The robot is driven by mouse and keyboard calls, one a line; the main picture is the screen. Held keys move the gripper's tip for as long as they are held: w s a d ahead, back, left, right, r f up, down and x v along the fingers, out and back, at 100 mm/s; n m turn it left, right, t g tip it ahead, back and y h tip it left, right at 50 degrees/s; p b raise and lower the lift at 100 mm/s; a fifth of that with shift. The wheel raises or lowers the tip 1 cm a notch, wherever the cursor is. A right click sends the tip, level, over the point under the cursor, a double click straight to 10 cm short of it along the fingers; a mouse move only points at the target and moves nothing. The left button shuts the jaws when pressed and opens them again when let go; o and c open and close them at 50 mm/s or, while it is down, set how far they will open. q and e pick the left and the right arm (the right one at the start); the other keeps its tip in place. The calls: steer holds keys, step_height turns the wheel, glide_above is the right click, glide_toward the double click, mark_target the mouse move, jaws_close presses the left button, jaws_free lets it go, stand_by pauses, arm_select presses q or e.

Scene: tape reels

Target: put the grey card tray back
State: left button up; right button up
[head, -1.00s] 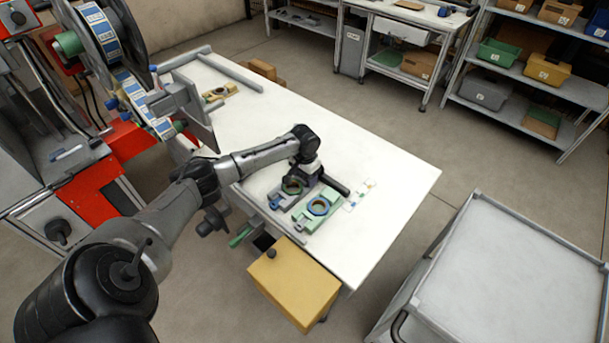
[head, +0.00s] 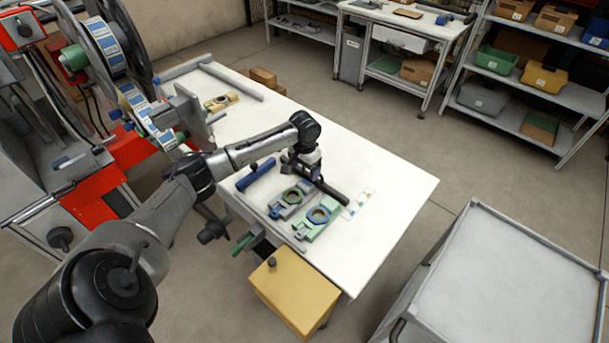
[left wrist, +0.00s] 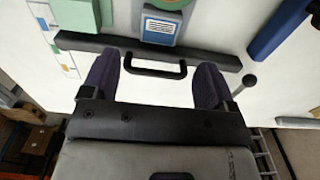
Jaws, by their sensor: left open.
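The grey card tray (head: 280,210) lies on the white table, with a green ring on it. In the left wrist view the grey tray (left wrist: 178,40) is cut off by the top edge; its near end carries a blue label. A dark bar with a loop handle (left wrist: 153,71) lies beside that end; whether they touch is unclear. My left gripper (head: 298,168) is open just beyond the tray. In the left wrist view its two fingers (left wrist: 153,80) stand either side of the loop handle, with nothing visibly clamped. My right gripper is out of view.
A green tray (head: 310,229) with a blue-rimmed ring lies beside the grey one. A blue bar (head: 256,174) lies to the left. Small coloured cards (head: 362,199) lie to the right. A yellow box (head: 295,290) stands at the table's near edge. The table's right part is clear.

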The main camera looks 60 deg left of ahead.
arm_select(q)
steer(key=shift+r+p, duration=0.3)
steer(key=shift+r, duration=1.55)
